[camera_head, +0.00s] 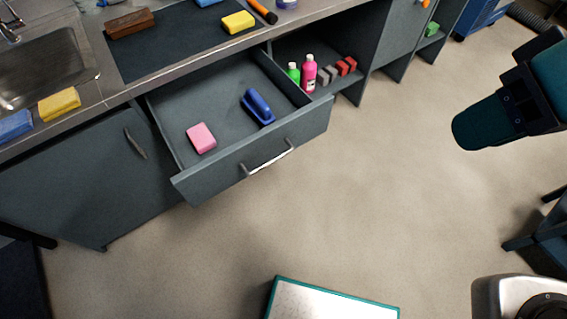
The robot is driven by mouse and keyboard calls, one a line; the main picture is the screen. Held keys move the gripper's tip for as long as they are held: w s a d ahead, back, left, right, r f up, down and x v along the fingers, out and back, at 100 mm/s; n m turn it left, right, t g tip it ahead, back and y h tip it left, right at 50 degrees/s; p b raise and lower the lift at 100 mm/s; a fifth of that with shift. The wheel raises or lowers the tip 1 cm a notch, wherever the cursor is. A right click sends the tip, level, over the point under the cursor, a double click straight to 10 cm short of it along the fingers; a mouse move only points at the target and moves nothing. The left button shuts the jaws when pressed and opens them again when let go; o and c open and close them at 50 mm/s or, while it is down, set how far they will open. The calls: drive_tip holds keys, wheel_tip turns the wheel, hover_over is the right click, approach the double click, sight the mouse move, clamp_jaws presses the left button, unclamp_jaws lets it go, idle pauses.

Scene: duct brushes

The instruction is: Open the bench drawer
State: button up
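The bench drawer (252,152) is pulled well out from under the worktop, and its inside shows. Its silver bar handle (268,163) is on the front panel, and nothing touches it. Inside the drawer lie a pink sponge (201,138) at the left and a blue-handled brush (258,106) near the middle. A teal arm part, which looks like mine, shows at the upper right, well apart from the drawer. My gripper's fingers do not show.
An open compartment right of the drawer holds a pink bottle (309,75), a green bottle (293,73) and several small blocks. A closed cabinet door (90,185) is at the left. The floor (380,190) before the drawer is clear. A teal-rimmed white surface (335,304) is at the bottom.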

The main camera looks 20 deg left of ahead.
drive_tip(key=w+a+f+m+y+b, duration=0.1)
drive_tip(key=a+f+y+b, duration=0.15)
drive_tip(key=f+b, duration=0.55)
drive_tip(key=w+a+f+m+t+y+b, duration=0.1)
drive_tip(key=w+a+f+m+b, duration=0.15)
drive_tip(key=f+b, duration=0.55)
drive_tip(key=w+a+f+m+y+b, duration=0.1)
drive_tip(key=a+f+y+b, duration=0.15)
drive_tip(key=f+b, duration=0.6)
drive_tip(key=m+t+y+b, duration=0.35)
drive_tip(key=m+b, duration=0.35)
drive_tip(key=b, duration=0.7)
approach(272, 160)
drive_tip(key=shift+n+y, duration=0.25)
drive_tip(key=shift+y, duration=0.1)
drive_tip(key=p+x, duration=0.2)
drive_tip(key=x, duration=0.1)
drive_tip(key=p+x, duration=0.6)
drive_tip(key=shift+w+f, duration=0.1)
drive_tip(key=shift+f, duration=0.35)
drive_tip(key=shift+w+a+f+p, duration=0.15)
drive_tip(key=shift+a+f+p, duration=0.1)
drive_tip(key=shift+a+p, duration=0.15)
clamp_jaws()
